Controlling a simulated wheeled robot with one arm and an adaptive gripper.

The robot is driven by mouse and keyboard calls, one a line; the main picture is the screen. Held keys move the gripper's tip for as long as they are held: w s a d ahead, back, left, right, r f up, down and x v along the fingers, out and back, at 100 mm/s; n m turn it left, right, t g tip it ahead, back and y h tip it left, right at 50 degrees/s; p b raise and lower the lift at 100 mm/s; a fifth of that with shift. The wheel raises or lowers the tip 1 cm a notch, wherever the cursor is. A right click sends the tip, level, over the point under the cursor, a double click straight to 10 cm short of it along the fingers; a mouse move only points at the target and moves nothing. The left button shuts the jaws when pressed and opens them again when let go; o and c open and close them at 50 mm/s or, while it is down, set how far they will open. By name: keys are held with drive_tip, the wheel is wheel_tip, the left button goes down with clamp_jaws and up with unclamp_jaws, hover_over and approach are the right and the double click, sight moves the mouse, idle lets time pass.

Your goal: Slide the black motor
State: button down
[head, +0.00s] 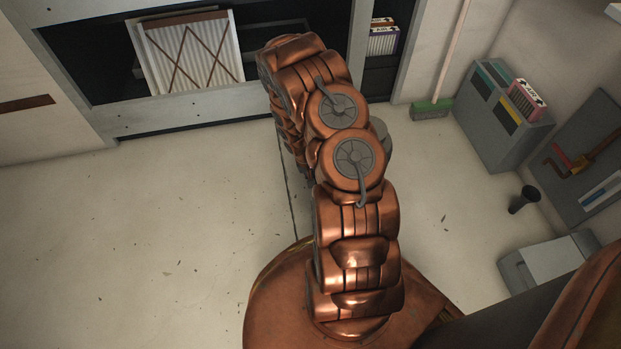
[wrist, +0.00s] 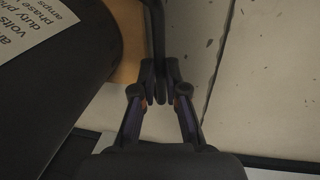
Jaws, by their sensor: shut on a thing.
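The black motor (wrist: 50,85) fills the left of the wrist view as a large dark rounded body. A pale label (wrist: 32,25) with printed words such as volts, amps and phase is on it. My gripper (wrist: 162,85) is beside the motor, with its two fingers closed in on a thin dark bar (wrist: 157,40) that runs up between the fingertips. The bar looks like part of the motor, but where it joins is out of view. In the head view my copper arm hides the gripper, and I cannot make out the motor.
A rack (head: 190,112) with a pleated filter (head: 190,55) stands at the back. A green broom (head: 432,109), grey bin (head: 495,115), dark cup-shaped object (head: 523,199) and grey box (head: 550,265) are at the right. The speckled floor (head: 150,230) is open at left.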

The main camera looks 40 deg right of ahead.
drive_tip(key=shift+d, duration=0.25)
drive_tip(key=shift+d, duration=0.1)
drive_tip(key=c, duration=1.2)
unclamp_jaws()
drive_tip(key=shift+s, duration=0.15)
wheel_tip(320, 180, up, 12)
drive_tip(key=w+a, duration=0.1)
drive_tip(key=a, duration=0.1)
drive_tip(key=shift+w, duration=0.15)
drive_tip(key=shift+a+f, duration=0.1)
